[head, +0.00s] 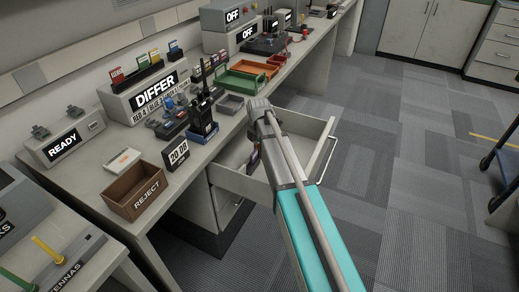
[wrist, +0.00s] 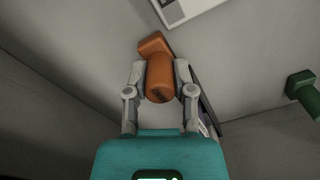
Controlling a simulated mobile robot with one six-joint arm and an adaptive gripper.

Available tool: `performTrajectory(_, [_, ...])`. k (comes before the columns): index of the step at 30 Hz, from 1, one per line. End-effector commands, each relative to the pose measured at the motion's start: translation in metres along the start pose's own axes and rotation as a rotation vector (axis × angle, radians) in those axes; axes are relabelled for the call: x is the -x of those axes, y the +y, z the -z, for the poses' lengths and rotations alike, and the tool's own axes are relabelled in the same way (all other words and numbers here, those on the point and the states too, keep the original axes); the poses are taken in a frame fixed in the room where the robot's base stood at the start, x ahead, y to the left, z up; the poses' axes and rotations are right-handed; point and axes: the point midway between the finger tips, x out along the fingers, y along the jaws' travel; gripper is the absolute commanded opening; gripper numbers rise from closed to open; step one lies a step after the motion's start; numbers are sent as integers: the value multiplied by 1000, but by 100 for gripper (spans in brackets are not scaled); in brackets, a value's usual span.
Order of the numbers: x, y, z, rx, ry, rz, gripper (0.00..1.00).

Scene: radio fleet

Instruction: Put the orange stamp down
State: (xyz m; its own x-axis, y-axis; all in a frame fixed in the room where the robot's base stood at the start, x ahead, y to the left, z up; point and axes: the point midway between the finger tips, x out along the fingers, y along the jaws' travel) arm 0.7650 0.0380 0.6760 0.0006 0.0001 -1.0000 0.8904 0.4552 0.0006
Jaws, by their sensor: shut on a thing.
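The orange stamp (wrist: 156,48) is in the wrist view, with a rounded handle towards me and a wider foot at the far end. My gripper (wrist: 160,80) is shut on its handle, one finger on each side. The stamp is over the pale grey floor of what looks like the open drawer (head: 228,178). I cannot tell whether its foot touches that floor. In the head view my arm reaches over the drawer and hides most of its inside, and the stamp cannot be made out there.
A green stamp (wrist: 301,88) lies to the right in the wrist view. A pale box-like thing (wrist: 184,8) is at the top, and a dark flat thing (wrist: 208,115) is partly hidden beside the right finger. In the head view, the brown REJECT tray (head: 136,195) stands on the crowded counter.

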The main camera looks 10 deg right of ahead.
Motion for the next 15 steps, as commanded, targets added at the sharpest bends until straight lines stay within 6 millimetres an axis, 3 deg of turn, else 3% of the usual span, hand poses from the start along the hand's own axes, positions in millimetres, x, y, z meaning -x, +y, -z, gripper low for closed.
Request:
performTrajectory(3, [-4, 0, 0, 0, 0, 0, 2])
performTrajectory(4, [-3, 0, 0, 0, 0, 0, 37])
performTrajectory(9, [-2, 0, 0, 0, 0, 0, 67])
performTrajectory(15, [-2, 0, 0, 0, 0, 0, 67])
